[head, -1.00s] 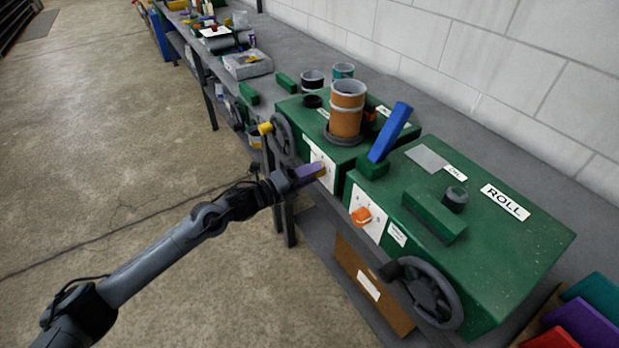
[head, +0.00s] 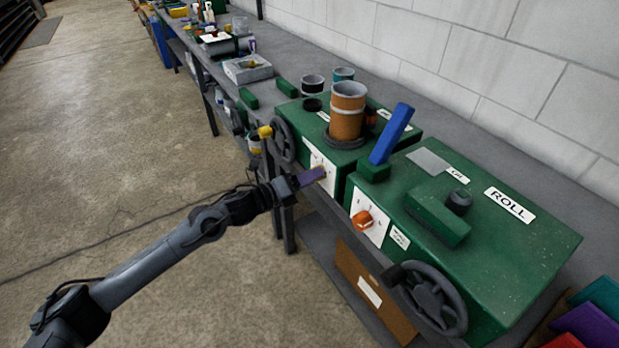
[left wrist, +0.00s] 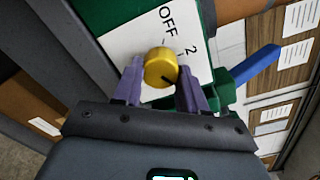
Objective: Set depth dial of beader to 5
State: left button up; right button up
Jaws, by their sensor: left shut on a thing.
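A yellow round dial (left wrist: 160,66) sits on a white plate (left wrist: 125,50) with "OFF" and "2" readable in the left wrist view. A dark mark shows on the dial's face; other numbers are not readable or are covered. The plate is on the front of the farther green machine (head: 290,112) in the head view. My left gripper (left wrist: 161,82) has its purple fingers on both sides of the dial, shut on it. In the head view the left gripper (head: 314,176) reaches the plate and mostly hides the dial. My right gripper is not in view.
A nearer green machine (head: 545,245) marked "ROLL" has an orange knob (head: 362,219) and a dark handwheel (head: 432,300). Another handwheel (head: 284,141) is beside the held dial. A blue lever (head: 391,134) rises between the machines. Floor (head: 110,170) at left is clear.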

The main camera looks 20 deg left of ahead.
pick_arm(q)
jog(key=o, duration=1.1)
jog(key=shift+c, duration=0.2)
jog(key=p+v, duration=0.1)
jog(key=v, duration=0.9)
jog(key=shift+s+a+p, duration=0.25)
jog(key=shift+s+p, duration=0.05)
